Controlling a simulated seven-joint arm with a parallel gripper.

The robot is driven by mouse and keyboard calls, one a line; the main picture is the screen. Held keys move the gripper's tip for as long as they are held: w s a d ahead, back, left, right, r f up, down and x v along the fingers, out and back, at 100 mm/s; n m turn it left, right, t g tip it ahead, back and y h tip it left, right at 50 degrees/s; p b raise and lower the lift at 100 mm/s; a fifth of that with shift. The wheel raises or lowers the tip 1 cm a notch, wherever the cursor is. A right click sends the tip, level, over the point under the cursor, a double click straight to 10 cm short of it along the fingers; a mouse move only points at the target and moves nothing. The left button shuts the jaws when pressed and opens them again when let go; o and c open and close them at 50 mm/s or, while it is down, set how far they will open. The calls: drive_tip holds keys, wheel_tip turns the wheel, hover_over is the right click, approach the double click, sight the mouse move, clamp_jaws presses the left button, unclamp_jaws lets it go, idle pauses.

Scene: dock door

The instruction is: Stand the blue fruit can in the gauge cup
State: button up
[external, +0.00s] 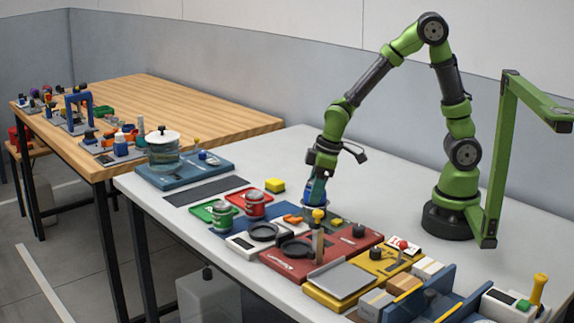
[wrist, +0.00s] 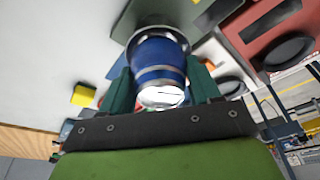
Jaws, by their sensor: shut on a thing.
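The blue fruit can (external: 316,189) is upright between the fingers of my gripper (external: 318,176), low over the white table. In the wrist view the can (wrist: 158,62) fills the gap between the two dark green fingers, and my gripper (wrist: 160,85) is shut on it. The can's pale round end faces the wrist camera. A grey round rim (wrist: 133,42), which looks like the gauge cup, surrounds the can's far end. I cannot tell whether the can's bottom rests inside it or is just above it.
A yellow block (external: 275,185) lies left of my gripper. Red (external: 254,207) and green (external: 213,214) trays hold lidded jars. A red board (external: 290,262) and a yellow board (external: 340,295) with fixtures stand in front. The table behind my gripper is clear.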

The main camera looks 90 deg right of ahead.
drive_tip(key=shift+f, duration=0.25)
drive_tip(key=o, duration=1.2)
drive_tip(key=shift+d, duration=0.2)
drive_tip(key=v, duration=1.3)
drive_tip(key=s+a+r+m+t, duration=0.1)
drive_tip(key=s+a+r, duration=0.1)
drive_tip(key=s, duration=0.1)
drive_tip(key=s+a+r+m+t+y, duration=0.1)
drive_tip(key=s+a+r+m, duration=0.1)
drive_tip(key=s, duration=0.1)
drive_tip(key=s+a+r+m+t, duration=0.1)
drive_tip(key=s+r+m+t, duration=0.1)
drive_tip(key=s, duration=0.1)
drive_tip(key=shift+s+a+r+y, duration=0.1)
drive_tip(key=shift+s+a+y, duration=0.2)
drive_tip(key=shift+a+y, duration=0.1)
